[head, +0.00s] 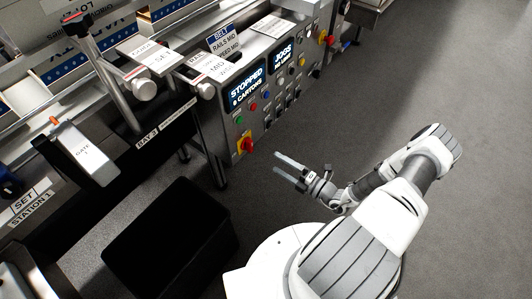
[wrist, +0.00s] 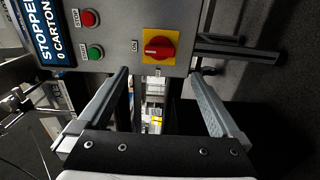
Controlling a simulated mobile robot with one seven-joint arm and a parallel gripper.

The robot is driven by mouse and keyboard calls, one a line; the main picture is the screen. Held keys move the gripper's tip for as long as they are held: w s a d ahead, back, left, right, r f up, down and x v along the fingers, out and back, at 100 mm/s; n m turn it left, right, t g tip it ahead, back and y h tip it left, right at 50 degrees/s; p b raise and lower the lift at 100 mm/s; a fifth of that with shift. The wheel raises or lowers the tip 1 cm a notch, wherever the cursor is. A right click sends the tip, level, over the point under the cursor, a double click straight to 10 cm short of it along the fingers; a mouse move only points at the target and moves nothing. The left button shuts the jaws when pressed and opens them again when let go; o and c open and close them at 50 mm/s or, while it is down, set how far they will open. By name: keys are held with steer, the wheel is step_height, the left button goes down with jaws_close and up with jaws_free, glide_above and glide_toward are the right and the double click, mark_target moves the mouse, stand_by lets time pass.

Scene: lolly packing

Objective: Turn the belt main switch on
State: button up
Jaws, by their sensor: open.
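The belt main switch is a red rotary knob on a yellow square plate (head: 245,145), low on the near end of the grey control panel. In the wrist view the red knob (wrist: 158,47) is seen face on, with its bar lying roughly across the picture and an ON mark left of the plate. My gripper (head: 277,164) is open and empty, a short way right of and below the switch in the head view. In the wrist view its two fingers (wrist: 160,73) are spread on either side below the knob, apart from it.
A blue display (head: 246,88) reads STOPPED, 0 CARTONS. A red STOP button (wrist: 89,18) and green START button (wrist: 95,52) sit beside the switch. A black box (head: 170,240) stands on the floor. The grey floor (head: 370,75) right of the panel is clear.

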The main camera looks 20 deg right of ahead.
steer(key=v, duration=0.6)
steer(key=shift+s+p, duration=0.2)
steer(key=shift+p, duration=0.15)
steer(key=shift+d, duration=0.15)
steer(key=a+r+n+g+h, duration=0.1)
steer(key=a+r+n+g, duration=0.2)
steer(key=r+n+g, duration=0.7)
steer(key=a+r+n+g, duration=0.2)
steer(key=r+n+g, duration=0.3)
steer(key=r+n, duration=1.1)
steer(key=s+a+r+n+t+h, duration=0.3)
steer(key=s+r+n+h, duration=0.25)
steer(key=r+n, duration=0.55)
steer(key=s+a+r+n+t+h, duration=0.35)
steer(key=s+r+n, duration=0.25)
steer(key=r+n, duration=0.4)
step_height(320, 180, up, 23)
steer(key=p, duration=2.2)
steer(key=shift+s+d+h+p, duration=0.2)
steer(key=shift+d+h+p, duration=0.1)
steer(key=shift+d+p, duration=0.1)
steer(key=shift+g, duration=0.25)
